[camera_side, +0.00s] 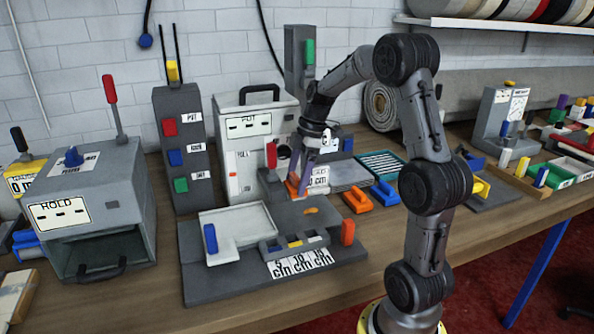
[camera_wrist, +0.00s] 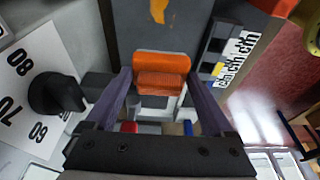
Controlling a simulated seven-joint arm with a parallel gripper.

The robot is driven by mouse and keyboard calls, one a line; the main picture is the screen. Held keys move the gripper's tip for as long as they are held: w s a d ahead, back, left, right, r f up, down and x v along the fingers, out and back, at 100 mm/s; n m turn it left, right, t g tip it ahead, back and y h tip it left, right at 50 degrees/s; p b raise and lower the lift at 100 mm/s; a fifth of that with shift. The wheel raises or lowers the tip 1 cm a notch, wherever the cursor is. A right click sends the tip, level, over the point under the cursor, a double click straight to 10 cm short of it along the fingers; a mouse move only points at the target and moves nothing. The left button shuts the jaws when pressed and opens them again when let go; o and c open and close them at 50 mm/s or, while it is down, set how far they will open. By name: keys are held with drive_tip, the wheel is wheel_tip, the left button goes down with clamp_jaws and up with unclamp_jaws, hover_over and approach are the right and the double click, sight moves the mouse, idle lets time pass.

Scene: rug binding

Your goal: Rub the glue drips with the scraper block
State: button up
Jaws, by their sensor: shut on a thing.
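My gripper (camera_side: 297,178) is shut on an orange block with a ribbed face, which looks like the scraper block (camera_side: 292,188). In the wrist view the block (camera_wrist: 161,68) sits crosswise between the two purple-grey fingers (camera_wrist: 160,85). An orange glue drip (camera_side: 310,210) lies on the grey fixture plate, a little in front and right of the held block. An orange drip also shows at the top of the wrist view (camera_wrist: 158,10), apart from the block. Whether the block touches any surface is unclear.
The grey fixture (camera_side: 215,285) has a blue handle (camera_side: 210,238), an orange handle (camera_side: 348,232) and a cm-marked strip (camera_side: 300,263). Orange (camera_side: 357,201) and blue (camera_side: 385,192) blocks lie to the right. A HOLD-labelled box (camera_side: 95,210) stands left.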

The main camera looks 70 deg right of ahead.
drive_tip(key=shift+f, duration=3.5)
drive_tip(key=shift+s+d+f, duration=0.2)
drive_tip(key=shift+s+d, duration=2.2)
drive_tip(key=shift+d, duration=0.05)
drive_tip(key=shift+w+a, duration=2.45)
drive_tip(key=shift+a, duration=0.1)
drive_tip(key=shift+d+r, duration=0.1)
drive_tip(key=shift+r, duration=4)
